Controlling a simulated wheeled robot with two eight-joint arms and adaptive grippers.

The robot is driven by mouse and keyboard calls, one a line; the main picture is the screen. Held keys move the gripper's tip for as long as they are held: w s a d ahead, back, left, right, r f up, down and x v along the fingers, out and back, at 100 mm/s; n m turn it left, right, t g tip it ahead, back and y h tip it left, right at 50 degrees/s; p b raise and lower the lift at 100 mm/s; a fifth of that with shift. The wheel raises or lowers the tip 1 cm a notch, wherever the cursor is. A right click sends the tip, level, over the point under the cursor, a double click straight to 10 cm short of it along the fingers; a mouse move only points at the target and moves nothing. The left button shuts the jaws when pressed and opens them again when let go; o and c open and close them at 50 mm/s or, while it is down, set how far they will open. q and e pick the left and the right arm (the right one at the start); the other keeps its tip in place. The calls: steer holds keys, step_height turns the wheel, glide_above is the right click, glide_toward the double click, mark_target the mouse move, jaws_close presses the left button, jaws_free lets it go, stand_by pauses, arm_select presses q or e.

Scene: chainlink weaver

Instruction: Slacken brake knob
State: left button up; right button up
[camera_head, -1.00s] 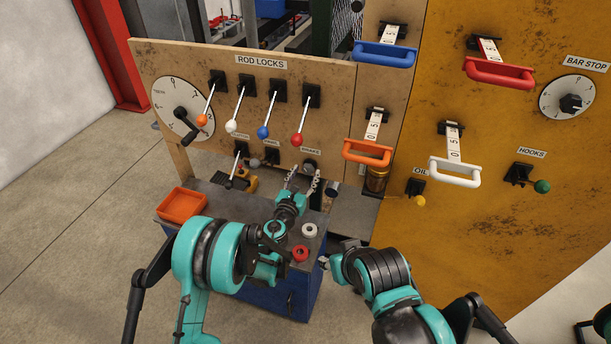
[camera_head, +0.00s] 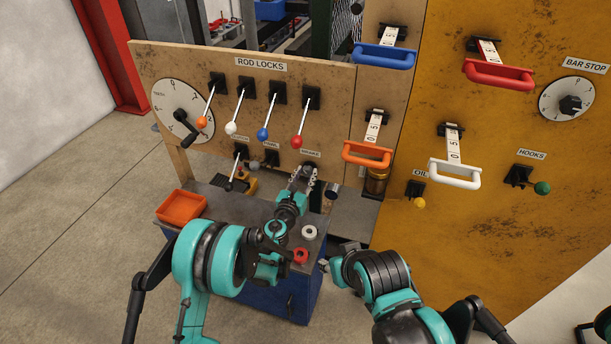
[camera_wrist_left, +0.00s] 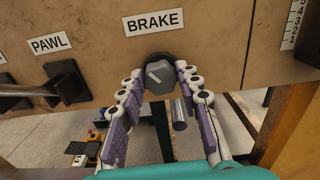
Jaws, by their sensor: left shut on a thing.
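The brake knob (camera_wrist_left: 159,77) is a grey, faceted knob on a dark round base, under the BRAKE label (camera_wrist_left: 153,21) on the wooden panel. In the left wrist view my left gripper (camera_wrist_left: 158,82) has its two jointed fingers on either side of the knob, shut on it. In the head view the same gripper (camera_head: 303,180) reaches up to the panel under the BRAKE label, and its fingers largely hide the knob. My right arm is at the lower right of the head view; its fingers cannot be made out clearly.
A blue bench with a grey top (camera_head: 242,206) stands below the panel, with an orange tray (camera_head: 181,206), a white ring (camera_head: 309,232) and a red ring (camera_head: 300,256). The PAWL lever (camera_wrist_left: 62,83) is left of the knob. Rod lock levers (camera_head: 265,117) stick out above.

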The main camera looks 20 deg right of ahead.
arm_select(q)
steer(key=n, duration=0.3)
steer(key=shift+a+n, duration=0.1)
steer(key=shift+n, duration=0.3)
steer(key=n, duration=0.4)
steer(key=shift+f+n, duration=0.1)
steer(key=shift+n, duration=0.2)
steer(key=n, duration=0.4)
steer(key=shift+w+n, duration=0.1)
steer(key=shift+n, duration=0.2)
steer(key=n, duration=0.4)
steer(key=shift+a+f, duration=0.1)
steer(key=n, duration=0.4)
steer(key=shift+f, duration=0.1)
steer(key=n, duration=0.4)
steer(key=shift+n, duration=0.3)
steer(key=n, duration=0.4)
steer(key=shift+f, duration=0.1)
steer(key=shift+n, duration=2)
